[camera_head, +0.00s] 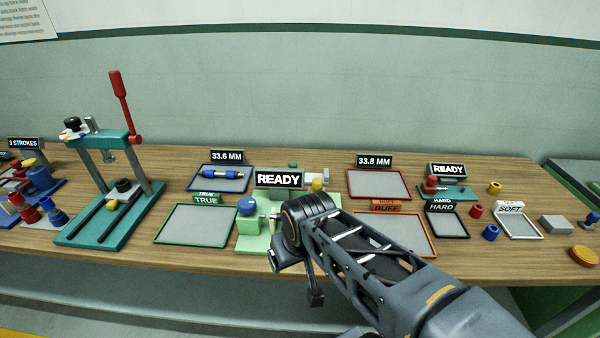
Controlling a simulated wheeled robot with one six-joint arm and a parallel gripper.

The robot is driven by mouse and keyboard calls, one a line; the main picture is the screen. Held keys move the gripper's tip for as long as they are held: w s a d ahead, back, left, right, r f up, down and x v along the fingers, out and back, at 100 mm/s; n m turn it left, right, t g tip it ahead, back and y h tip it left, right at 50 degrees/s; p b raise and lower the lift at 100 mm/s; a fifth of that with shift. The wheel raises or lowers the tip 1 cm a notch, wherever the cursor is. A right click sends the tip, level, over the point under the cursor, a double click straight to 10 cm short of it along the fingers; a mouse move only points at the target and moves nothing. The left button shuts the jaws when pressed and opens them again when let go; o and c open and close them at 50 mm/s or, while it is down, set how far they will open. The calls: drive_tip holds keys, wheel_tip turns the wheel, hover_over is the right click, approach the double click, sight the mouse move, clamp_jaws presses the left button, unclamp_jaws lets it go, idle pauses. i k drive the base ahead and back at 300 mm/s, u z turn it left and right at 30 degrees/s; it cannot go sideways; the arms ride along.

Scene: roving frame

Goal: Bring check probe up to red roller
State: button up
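A small red roller (476,211) stands on the wooden table at right, between a yellow roller (494,187) and a blue roller (490,232). A teal-based device (458,192) under a READY sign stands just left of them. It carries a red part (431,185) that may be the check probe; I cannot tell for sure. My arm reaches in from the lower right, and its end hangs near the table's front edge, left of and apart from the red roller. My gripper (314,296) shows only as a small dark piece, and its fingers are not clear.
Trays marked HARD (462,234) and SOFT (539,234) flank the blue roller. A grey block (556,224) and an orange disc (583,256) lie at far right. A green fixture (247,236) stands beside my arm's end. A teal press (120,222) stands at left.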

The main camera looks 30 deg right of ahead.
sight(317, 182)
drive_tip(key=z, duration=0.5)
drive_tip(key=k, duration=1.15)
drive_tip(key=u, duration=0.35)
drive_tip(key=i, duration=1.55)
drive_tip(key=z, duration=0.45)
